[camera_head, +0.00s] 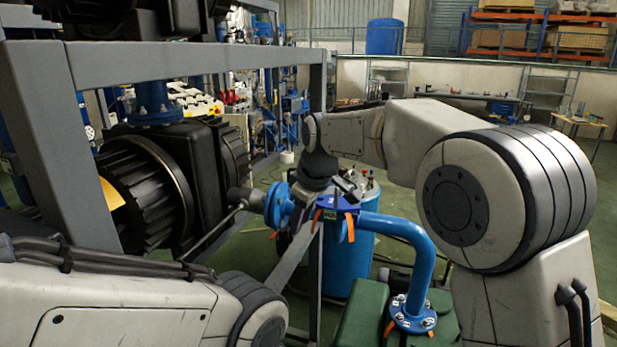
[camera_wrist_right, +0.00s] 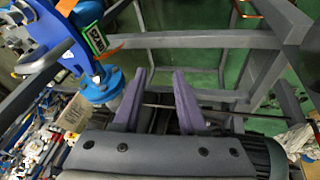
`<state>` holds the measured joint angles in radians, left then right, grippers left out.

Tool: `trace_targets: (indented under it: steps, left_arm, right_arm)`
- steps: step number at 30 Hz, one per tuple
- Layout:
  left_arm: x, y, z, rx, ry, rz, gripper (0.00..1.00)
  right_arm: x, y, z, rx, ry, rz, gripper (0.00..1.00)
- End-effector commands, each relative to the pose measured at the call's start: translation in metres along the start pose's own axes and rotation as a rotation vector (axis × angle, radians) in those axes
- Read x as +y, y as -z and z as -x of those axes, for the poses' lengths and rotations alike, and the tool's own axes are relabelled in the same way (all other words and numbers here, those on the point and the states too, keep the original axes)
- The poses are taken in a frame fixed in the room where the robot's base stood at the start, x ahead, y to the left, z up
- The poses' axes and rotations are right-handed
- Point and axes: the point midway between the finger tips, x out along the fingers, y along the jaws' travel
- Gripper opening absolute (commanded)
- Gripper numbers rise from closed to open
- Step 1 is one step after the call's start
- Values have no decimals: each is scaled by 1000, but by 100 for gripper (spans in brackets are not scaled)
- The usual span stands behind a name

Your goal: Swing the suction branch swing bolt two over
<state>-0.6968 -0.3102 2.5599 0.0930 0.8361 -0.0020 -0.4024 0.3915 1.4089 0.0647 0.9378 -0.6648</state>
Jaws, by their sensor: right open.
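The blue suction branch shows in the head view as a flange (camera_head: 278,205) and a blue bent pipe (camera_head: 408,232). Blue plates with a small green-edged label (camera_head: 333,214) and orange strips (camera_head: 350,228) sit between them. My right gripper (camera_head: 345,188) is just above these plates, partly hidden by its own wrist. In the right wrist view its two purple fingers (camera_wrist_right: 163,75) are spread apart with nothing between them. The blue flange (camera_wrist_right: 103,88) and labelled plate (camera_wrist_right: 97,38) lie to their left. I cannot pick out swing bolt two. My left gripper is out of view.
A grey metal frame (camera_head: 190,57) surrounds a black ribbed pump (camera_head: 150,190) on the left. A blue cylinder (camera_head: 350,262) stands behind the plates, and a green housing (camera_head: 362,318) is below the bent pipe. A frame bar (camera_wrist_right: 200,41) crosses beyond the fingers.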

Motion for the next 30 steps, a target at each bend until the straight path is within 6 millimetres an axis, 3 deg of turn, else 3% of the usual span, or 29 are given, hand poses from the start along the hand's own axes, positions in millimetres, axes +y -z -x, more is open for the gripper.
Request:
trace_targets:
  steps: [1, 3, 6, 9, 14, 30]
  left_arm:
    - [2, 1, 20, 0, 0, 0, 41]
    - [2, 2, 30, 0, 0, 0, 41]
    - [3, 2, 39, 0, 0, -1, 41]
    - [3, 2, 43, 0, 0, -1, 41]
    - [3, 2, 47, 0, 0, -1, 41]
    - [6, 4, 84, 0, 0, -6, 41]
  right_arm:
    - [29, 16, 12, 13, -25, 26, 42]
    - [58, 29, 15, 29, -56, 68, 42]
    - [88, 40, 18, 45, -91, 112, 42]
    - [104, 44, 20, 53, -112, 137, 42]
    - [112, 46, 10, 55, -119, 151, 42]
    - [121, 52, -74, 56, -119, 149, 42]
